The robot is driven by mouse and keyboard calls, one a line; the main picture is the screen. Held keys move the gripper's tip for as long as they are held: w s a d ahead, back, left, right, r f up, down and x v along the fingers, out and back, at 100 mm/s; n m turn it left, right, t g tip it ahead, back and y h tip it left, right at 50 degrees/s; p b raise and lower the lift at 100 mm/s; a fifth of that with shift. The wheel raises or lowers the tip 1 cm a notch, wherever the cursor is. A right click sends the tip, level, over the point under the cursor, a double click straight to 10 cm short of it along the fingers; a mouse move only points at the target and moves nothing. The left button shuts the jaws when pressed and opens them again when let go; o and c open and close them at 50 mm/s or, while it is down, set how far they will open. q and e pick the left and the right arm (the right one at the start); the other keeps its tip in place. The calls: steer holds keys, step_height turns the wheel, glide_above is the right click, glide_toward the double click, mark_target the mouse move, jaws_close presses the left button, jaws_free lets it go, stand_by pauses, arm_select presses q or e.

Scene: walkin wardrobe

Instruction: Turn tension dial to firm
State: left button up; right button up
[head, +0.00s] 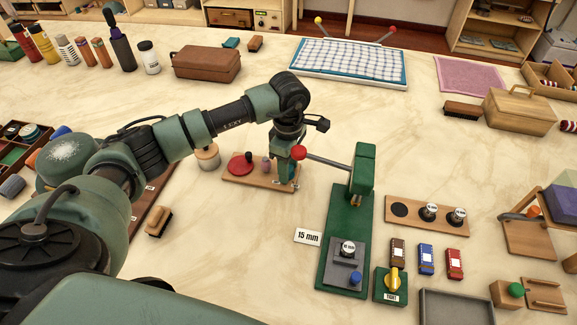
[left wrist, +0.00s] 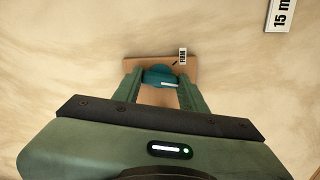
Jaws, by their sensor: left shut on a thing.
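The tension dial (left wrist: 158,76) is a teal knob with a white mark on its near right side, in the left wrist view. It sits on a wooden board (left wrist: 205,62), beside a small upright-lettered tag (left wrist: 183,55) that seems to read FIRM. My left gripper (left wrist: 160,88) is shut on the dial, one finger on each side. In the head view my left gripper (head: 285,172) reaches down over the right end of the wooden board (head: 235,180); the dial is hidden there. I cannot tell where the mark points. My right gripper is not in view.
A green press (head: 338,235) with a red-knobbed lever (head: 299,153) stands just right of my left gripper.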

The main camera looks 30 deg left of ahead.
arm_select(q)
steer(key=shift+n, duration=0.4)
steer(key=n+b, duration=0.1)
steer(key=n, duration=0.2)
steer(key=shift+n, duration=0.3)
steer(key=n+b, duration=0.1)
steer(key=n, duration=0.5)
steer(key=shift+w+r, duration=0.1)
steer(key=o, duration=1.4)
step_height(320, 180, up, 7)
steer(key=shift+f+b, duration=0.15)
steer(key=shift+b, duration=0.3)
steer(key=shift+r, duration=0.5)
